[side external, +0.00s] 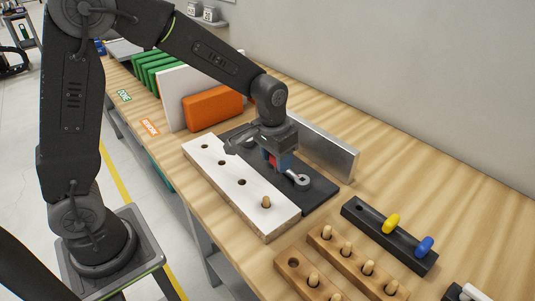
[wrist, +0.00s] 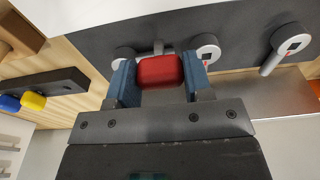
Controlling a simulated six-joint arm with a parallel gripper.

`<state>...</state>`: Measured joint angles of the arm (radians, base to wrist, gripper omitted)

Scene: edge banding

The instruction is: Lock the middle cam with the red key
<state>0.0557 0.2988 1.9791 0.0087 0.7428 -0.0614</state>
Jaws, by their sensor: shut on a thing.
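My gripper (side external: 277,163) is shut on the red key (wrist: 160,71), whose red grip sits between the blue fingertips in the wrist view. The key's lower end is hidden. Three round grey cams sit along the dark plate (side external: 322,190). In the wrist view the middle cam (wrist: 207,50) is just right of the key, the far cam (wrist: 290,42) stands further right, and the near cam (wrist: 122,54) is at left, partly behind a finger. In the side view the near cam (side external: 303,182) is clear; the gripper hides the middle one. I cannot tell whether the key touches a cam.
A white board (side external: 222,178) with holes and one wooden dowel (side external: 266,202) lies beside the plate. A metal bar (side external: 330,155) stands behind it. A black rack (side external: 405,243) holds yellow (side external: 391,223) and blue (side external: 425,246) keys. Wooden dowel racks (side external: 330,243) stand in front.

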